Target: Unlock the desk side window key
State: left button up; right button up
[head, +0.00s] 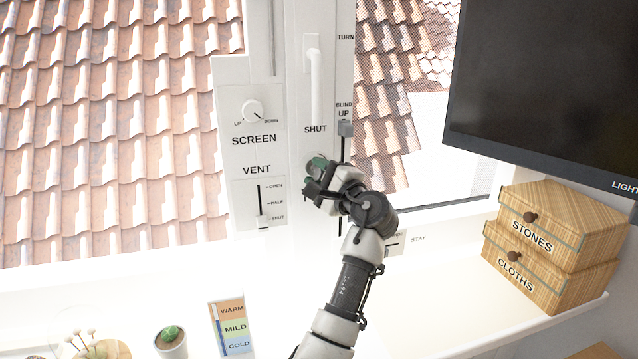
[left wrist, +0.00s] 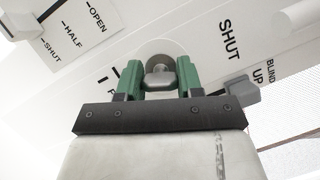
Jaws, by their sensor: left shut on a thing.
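My left gripper (head: 316,176) is at the white window post, below the handle marked SHUT. In the left wrist view, its green fingers (left wrist: 160,80) are shut on the grey metal key (left wrist: 160,76). The key sits at a round grey lock plate (left wrist: 162,50) on the post. Printed marks beside the lock are partly hidden by the fingers. In the head view the key is hidden by the gripper. My right gripper is in neither view.
The white window handle (head: 316,85) hangs straight down above the lock. A screen dial (head: 252,111) and a vent slider (head: 263,221) are on the left. A blind slider (head: 345,129) is close on the right. Wooden boxes (head: 560,235) stand at right; a cactus pot (head: 171,346) stands lower left.

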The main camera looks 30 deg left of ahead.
pick_arm(q)
jog(key=shift+n+g+h+b, duration=0.45)
jog(key=shift+n+h, duration=0.25)
jog(key=shift+n, duration=1.4)
jog(key=o, duration=0.9)
jog(key=shift+o, duration=0.2)
jog(key=b+v, duration=0.2)
jog(key=v, duration=0.8)
jog(key=shift+d, duration=0.4)
jog(key=shift+s, duration=0.15)
